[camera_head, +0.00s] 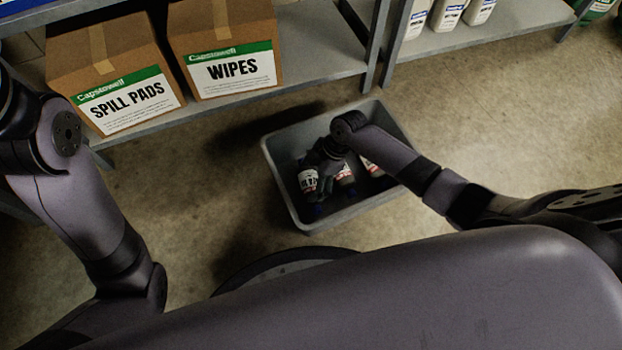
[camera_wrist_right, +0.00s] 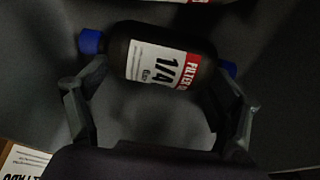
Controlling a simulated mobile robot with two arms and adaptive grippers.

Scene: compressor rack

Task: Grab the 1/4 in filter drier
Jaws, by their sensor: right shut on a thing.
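The 1/4 in filter drier (camera_wrist_right: 165,55) is a dark cylinder with blue end caps and a white and red label reading 1/4. My right gripper (camera_head: 322,160) is down inside a grey bin (camera_head: 275,165). In the right wrist view the right gripper (camera_wrist_right: 160,100) has one finger at each side of the drier and is shut on it. In the head view several labelled driers (camera_head: 370,167) show in the bin around the gripper, partly hidden by it and my forearm. I cannot tell there which one is held. My left gripper is out of view.
The bin stands on the concrete floor (camera_head: 490,130). Behind it is a grey shelf (camera_head: 320,50) with a SPILL PADS box (camera_head: 110,65) and a WIPES box (camera_head: 225,45). White bottles (camera_head: 447,14) stand on the right shelf. The floor right of the bin is clear.

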